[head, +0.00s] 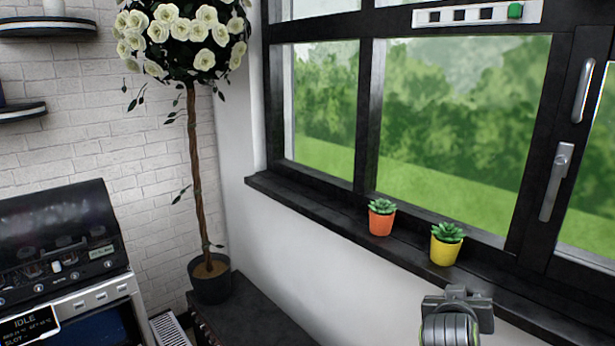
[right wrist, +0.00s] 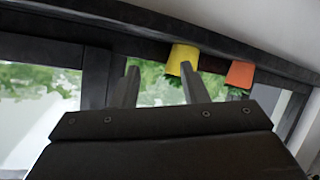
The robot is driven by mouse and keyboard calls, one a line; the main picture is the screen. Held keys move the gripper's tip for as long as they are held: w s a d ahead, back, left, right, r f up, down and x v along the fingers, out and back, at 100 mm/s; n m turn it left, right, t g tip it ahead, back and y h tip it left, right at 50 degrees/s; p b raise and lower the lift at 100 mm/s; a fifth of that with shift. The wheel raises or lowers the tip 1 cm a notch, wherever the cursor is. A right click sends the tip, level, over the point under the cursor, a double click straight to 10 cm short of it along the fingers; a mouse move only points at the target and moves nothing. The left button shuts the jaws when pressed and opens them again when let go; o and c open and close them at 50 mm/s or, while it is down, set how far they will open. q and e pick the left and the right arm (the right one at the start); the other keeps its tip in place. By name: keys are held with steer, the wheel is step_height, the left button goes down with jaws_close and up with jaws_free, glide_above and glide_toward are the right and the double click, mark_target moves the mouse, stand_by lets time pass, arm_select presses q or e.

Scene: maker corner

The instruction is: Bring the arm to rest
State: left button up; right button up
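My right arm's end (head: 456,312) shows at the bottom right of the head view, in front of the window sill; its fingers cannot be made out there. In the right wrist view my right gripper (right wrist: 158,70) has its two fingers spread apart with nothing between them. The yellow pot appears just behind one fingertip; whether they touch cannot be told, but the head view shows the pot standing upright on the sill. My left gripper is not in view.
The yellow pot (head: 445,250) and an orange pot (head: 381,222) with succulents stand on the dark sill (head: 320,205). A white strip (head: 425,18) with a green block is at the window's top. A potted rose tree (head: 210,285) and a machine (head: 90,290) stand left.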

steer(key=s+d+f+n+g+y, duration=0.1)
steer(key=s+d+f+g+y, duration=0.1)
steer(key=s+f, duration=0.85)
steer(key=s+f+n+g+y, duration=0.15)
steer(key=s+f, duration=0.25)
steer(key=s, duration=0.4)
steer(key=s+f+g+y, duration=0.1)
steer(key=s+f+g, duration=0.1)
steer(key=s+f, duration=0.4)
steer(key=s+f+g+y, duration=0.1)
steer(key=s+f+g, duration=0.15)
steer(key=s, duration=0.65)
step_height(320, 180, down, 26)
steer(key=s+f+g+y, duration=0.1)
steer(key=s+f+g, duration=0.1)
steer(key=s+f, duration=1.3)
steer(key=shift+s+a+f, duration=0.2)
steer(key=shift+a, duration=0.1)
